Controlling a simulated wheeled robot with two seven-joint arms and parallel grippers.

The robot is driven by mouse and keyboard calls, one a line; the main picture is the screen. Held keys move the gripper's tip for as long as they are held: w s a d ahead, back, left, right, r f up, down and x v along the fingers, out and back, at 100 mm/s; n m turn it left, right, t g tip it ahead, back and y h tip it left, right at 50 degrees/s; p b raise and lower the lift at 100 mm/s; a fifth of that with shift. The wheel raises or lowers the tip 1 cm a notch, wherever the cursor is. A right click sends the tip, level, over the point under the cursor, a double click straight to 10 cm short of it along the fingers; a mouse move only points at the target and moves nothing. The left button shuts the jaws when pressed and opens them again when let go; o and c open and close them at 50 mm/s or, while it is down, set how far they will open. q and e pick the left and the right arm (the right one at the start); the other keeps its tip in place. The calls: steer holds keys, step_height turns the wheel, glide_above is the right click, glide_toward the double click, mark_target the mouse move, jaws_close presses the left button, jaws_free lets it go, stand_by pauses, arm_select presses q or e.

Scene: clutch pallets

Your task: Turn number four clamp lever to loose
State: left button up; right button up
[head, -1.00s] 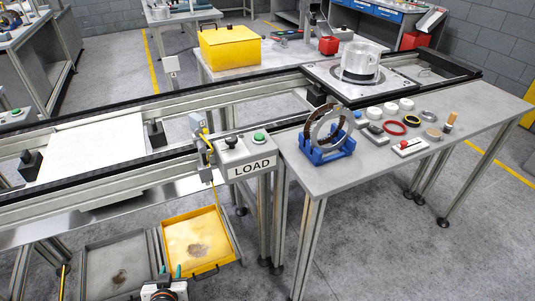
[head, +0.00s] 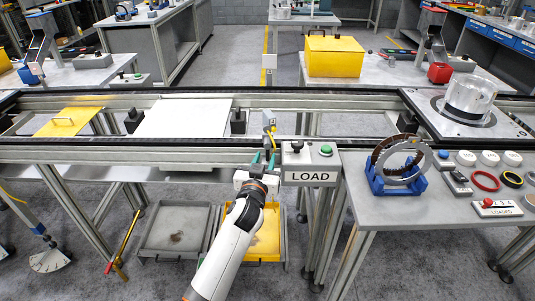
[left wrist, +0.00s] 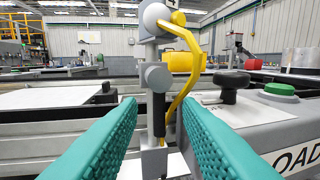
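A grey clamp (head: 268,120) with a yellow lever stands on the near conveyor rail, left of the LOAD box. In the left wrist view the clamp's grey post (left wrist: 155,85) rises straight ahead, and its yellow lever (left wrist: 188,75) bends over the top and hangs down along the right side. I cannot read a number on it. My left gripper (head: 263,160) is just below and in front of the clamp. Its teal fingers (left wrist: 158,118) are open, one to each side of the post and lever, with no clear contact. My right gripper is not in view.
The LOAD box (head: 311,165) with a black knob and green button is close right of the gripper. A blue stand with a ring (head: 398,178) sits on the right-hand table. Grey and yellow trays (head: 175,232) lie below the rail.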

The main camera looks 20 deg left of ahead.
arm_select(q)
steer(key=shift+w+a, duration=0.15)
steer(key=shift+w, duration=1.3)
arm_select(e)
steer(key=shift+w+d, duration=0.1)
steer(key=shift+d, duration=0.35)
arm_select(q)
steer(key=shift+c, duration=0.3)
jaws_close()
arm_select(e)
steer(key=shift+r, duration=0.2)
arm_select(q)
steer(key=shift+s+a+r+m+g+y+p, duration=0.1)
steer(key=shift+a+r+m+g+y+p, duration=0.3)
steer(key=shift+m+p, duration=1.6)
steer(key=shift+s+a+r+m+g+y+p, duration=0.15)
steer(key=shift+r+m+g+y+p, duration=0.25)
steer(key=shift+m+p, duration=1.6)
steer(key=shift+a+r+m+g+y+p, duration=0.4)
steer(key=shift+m+p, duration=0.55)
steer(key=shift+m, duration=2.05)
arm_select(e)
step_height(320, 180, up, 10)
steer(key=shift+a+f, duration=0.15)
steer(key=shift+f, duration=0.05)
arm_select(q)
steer(key=shift+d+f, duration=0.1)
steer(key=shift+f, duration=0.05)
